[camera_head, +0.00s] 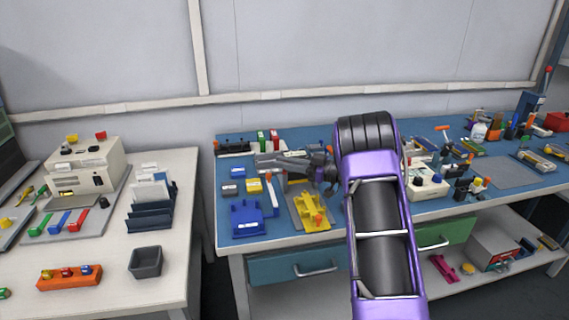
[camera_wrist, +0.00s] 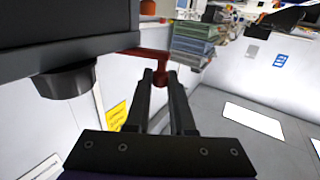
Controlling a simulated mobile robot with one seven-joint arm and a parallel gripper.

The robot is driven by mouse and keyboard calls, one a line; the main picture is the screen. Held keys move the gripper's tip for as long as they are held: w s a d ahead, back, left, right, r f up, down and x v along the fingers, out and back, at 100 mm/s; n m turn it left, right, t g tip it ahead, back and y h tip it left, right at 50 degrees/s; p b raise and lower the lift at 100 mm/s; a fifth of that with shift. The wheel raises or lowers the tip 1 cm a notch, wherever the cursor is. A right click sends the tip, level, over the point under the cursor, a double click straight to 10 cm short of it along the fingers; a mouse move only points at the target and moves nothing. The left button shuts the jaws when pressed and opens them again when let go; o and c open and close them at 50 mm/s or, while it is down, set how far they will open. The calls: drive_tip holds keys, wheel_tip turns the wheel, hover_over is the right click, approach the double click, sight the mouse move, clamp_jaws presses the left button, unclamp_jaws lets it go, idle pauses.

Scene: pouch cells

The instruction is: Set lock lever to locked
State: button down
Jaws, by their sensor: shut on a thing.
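In the wrist view, the two dark fingers of my gripper (camera_wrist: 160,76) reach forward. They are close together, with their tips at a red lever-like part (camera_wrist: 150,53). My gripper is shut on this part, and the fingertips hide some of it. The red part runs across in front of a pale housing wall. I cannot tell whether the lever is in its locked position. In the head view, my purple arm reaches over the blue bench, and the lever cannot be made out there.
In the wrist view, a yellow label (camera_wrist: 117,116) is on the pale surface at left, and stacked coloured pieces (camera_wrist: 192,42) stand behind. In the head view, a blue fixture (camera_head: 247,217) and a yellow fixture (camera_head: 314,222) lie near the blue bench's front edge. A white table (camera_head: 100,290) stands at left.

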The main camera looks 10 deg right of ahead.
drive_tip(key=c, duration=0.8)
unclamp_jaws()
drive_tip(key=shift+o, duration=0.2)
wheel_tip(320, 180, up, 10)
drive_tip(key=shift+r+p, duration=0.1)
drive_tip(key=shift+p, duration=0.7)
